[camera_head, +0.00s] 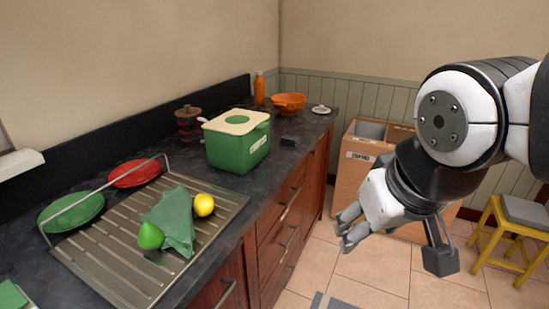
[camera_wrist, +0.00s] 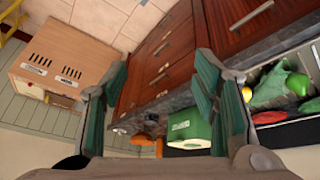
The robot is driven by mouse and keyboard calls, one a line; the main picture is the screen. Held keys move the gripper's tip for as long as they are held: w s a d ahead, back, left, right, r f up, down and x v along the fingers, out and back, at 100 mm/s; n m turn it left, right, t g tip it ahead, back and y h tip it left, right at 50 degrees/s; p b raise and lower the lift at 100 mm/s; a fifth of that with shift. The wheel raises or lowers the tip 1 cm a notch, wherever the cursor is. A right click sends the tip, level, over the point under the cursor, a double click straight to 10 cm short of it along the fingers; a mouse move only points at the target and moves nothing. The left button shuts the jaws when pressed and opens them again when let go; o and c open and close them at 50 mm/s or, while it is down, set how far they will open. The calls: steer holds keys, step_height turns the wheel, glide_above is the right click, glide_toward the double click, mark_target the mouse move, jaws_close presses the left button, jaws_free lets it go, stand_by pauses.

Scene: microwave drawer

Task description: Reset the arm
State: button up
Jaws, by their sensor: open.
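My gripper (camera_head: 347,230) is at the right of the head view, held in free air above the floor and in front of the counter (camera_head: 228,197). Its two fingers are apart with nothing between them. In the wrist view my gripper (camera_wrist: 165,100) is also open, with green finger pads on both sides. The wrist picture is turned, with drawers, counter and bins behind the fingers. My gripper touches nothing that I can see.
A green bin with a cream lid (camera_head: 237,140), an orange bowl (camera_head: 289,103) and a metal drainer (camera_head: 110,265) with a lemon (camera_head: 204,205) stand on the counter. Wooden bins (camera_head: 362,160) and a yellow stool (camera_head: 510,240) stand beyond my arm. The drawers (camera_head: 280,220) look shut.

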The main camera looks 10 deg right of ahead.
steer(key=shift+g+y, duration=0.5)
steer(key=s, duration=0.2)
steer(key=s+a, duration=0.1)
steer(key=s, duration=0.2)
steer(key=shift+a, duration=0.1)
steer(key=shift+r, duration=0.15)
steer(key=shift+c, duration=0.5)
